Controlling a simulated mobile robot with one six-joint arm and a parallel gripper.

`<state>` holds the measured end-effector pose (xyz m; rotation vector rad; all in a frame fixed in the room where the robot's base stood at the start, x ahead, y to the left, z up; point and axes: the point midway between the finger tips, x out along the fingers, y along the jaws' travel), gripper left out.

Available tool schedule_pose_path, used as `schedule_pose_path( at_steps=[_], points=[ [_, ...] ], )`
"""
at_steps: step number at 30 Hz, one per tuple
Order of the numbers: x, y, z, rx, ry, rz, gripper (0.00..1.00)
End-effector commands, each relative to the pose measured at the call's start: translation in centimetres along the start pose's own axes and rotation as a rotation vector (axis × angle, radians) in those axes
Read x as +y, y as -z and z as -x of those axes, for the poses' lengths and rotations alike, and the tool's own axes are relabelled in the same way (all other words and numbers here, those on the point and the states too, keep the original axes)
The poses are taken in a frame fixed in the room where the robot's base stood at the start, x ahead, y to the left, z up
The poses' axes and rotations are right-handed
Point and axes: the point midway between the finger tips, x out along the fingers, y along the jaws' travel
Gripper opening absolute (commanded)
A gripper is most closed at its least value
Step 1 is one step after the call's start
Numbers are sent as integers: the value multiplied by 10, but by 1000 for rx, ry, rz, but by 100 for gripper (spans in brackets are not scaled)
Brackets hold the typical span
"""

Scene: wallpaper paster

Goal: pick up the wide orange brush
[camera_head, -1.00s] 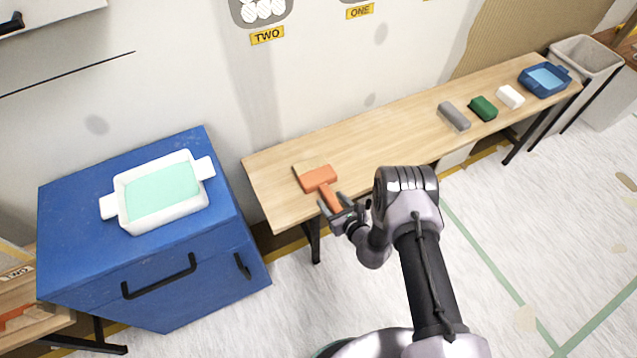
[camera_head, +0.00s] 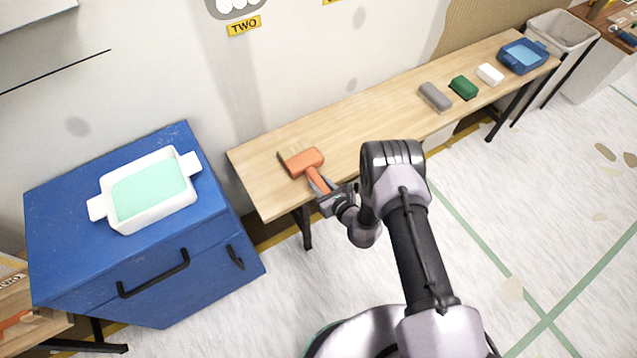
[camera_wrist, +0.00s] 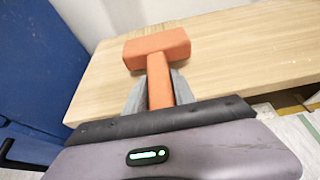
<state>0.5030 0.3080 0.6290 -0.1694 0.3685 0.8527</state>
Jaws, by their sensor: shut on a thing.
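The wide orange brush (camera_head: 303,161) is at the left end of the wooden bench, its bristles pointing to the back left and its handle to the front right. My gripper (camera_head: 326,192) is at the bench's front edge and is shut on the brush's handle. In the wrist view the orange brush (camera_wrist: 157,50) has its handle between the two grey fingers of my gripper (camera_wrist: 159,88). I cannot tell whether the brush still touches the bench top.
On the wooden bench (camera_head: 370,115), a grey block (camera_head: 435,97), a green block (camera_head: 464,87), a white block (camera_head: 490,74) and a blue tray (camera_head: 523,56) stand to the right. A blue cabinet (camera_head: 75,235) with a white tray (camera_head: 160,214) stands left. The bench's middle is clear.

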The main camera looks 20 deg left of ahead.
Motion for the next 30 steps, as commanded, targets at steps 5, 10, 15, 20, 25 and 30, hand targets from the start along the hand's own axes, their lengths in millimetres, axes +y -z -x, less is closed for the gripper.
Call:
schedule_pose_path(
  at_steps=[5, 10, 15, 20, 25, 30],
  points=[
    [12, -7, 24, 3, -1, -2, 0],
    [36, 4, 62, 4, -2, -3, 0],
    [62, 16, 106, 4, -2, -3, 0],
    [77, 25, 129, 1, -1, -1, 0],
    [82, 28, 137, 0, 0, 0, 0],
    [82, 29, 137, -1, 0, 1, 0]
  ],
)
